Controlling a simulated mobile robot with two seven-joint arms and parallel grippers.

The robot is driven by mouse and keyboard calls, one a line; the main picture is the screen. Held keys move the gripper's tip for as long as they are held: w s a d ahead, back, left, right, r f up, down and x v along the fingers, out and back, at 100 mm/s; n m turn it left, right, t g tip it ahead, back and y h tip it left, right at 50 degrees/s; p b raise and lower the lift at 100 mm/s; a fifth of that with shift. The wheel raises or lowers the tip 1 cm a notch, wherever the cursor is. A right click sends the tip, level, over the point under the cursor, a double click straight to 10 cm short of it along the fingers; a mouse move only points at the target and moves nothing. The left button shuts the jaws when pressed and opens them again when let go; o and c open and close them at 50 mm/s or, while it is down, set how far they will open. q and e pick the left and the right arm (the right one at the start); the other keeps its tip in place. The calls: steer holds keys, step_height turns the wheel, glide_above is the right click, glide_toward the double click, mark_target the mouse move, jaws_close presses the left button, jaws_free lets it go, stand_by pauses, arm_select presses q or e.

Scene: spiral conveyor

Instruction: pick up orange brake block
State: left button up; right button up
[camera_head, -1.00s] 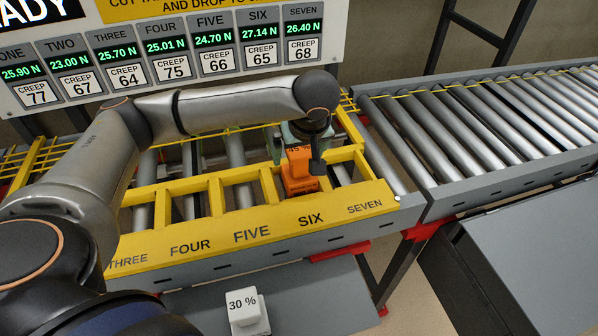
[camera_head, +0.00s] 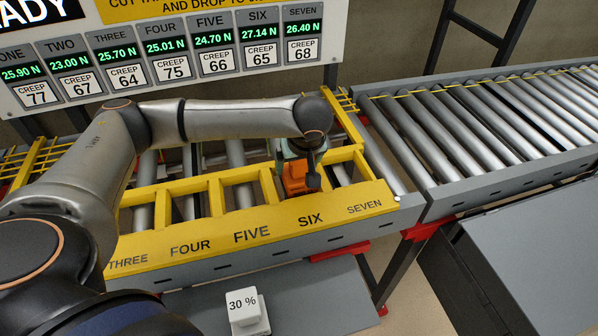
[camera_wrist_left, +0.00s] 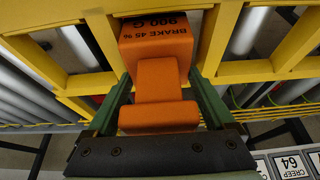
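The orange brake block (camera_head: 295,178) sits in the slot of the yellow frame behind the label SIX, partly hidden by my left gripper. In the left wrist view the block (camera_wrist_left: 160,82) has a narrow middle between two wider ends, with "BRAKE 45 %" and "900 G" on it. My left gripper (camera_head: 300,165) is down at the block, its green fingers on either side. In the left wrist view the fingers of the gripper (camera_wrist_left: 160,88) are spread, with narrow gaps beside the block. My right gripper is not in view.
The yellow slotted frame (camera_head: 251,237) lies over the conveyor rollers, its bars close around the block. A white block marked 30 % (camera_head: 247,312) stands on the grey shelf in front. A roller conveyor (camera_head: 480,125) runs off to the right. A display board (camera_head: 180,45) stands behind.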

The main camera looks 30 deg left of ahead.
arm_select(q)
jaws_close()
steer(key=shift+w+r, duration=0.1)
steer(key=shift+r, duration=0.05)
stand_by(0.4)
steer(key=shift+r, duration=0.1)
steer(key=shift+r, duration=0.5)
step_height(320, 180, up, 2)
steer(key=shift+r, duration=0.1)
steer(key=s+d+r+p, duration=0.3)
steer(key=s+d+r, duration=0.5)
steer(key=s, duration=0.3)
steer(key=shift+s+r, duration=0.2)
steer(key=shift+r, duration=0.55)
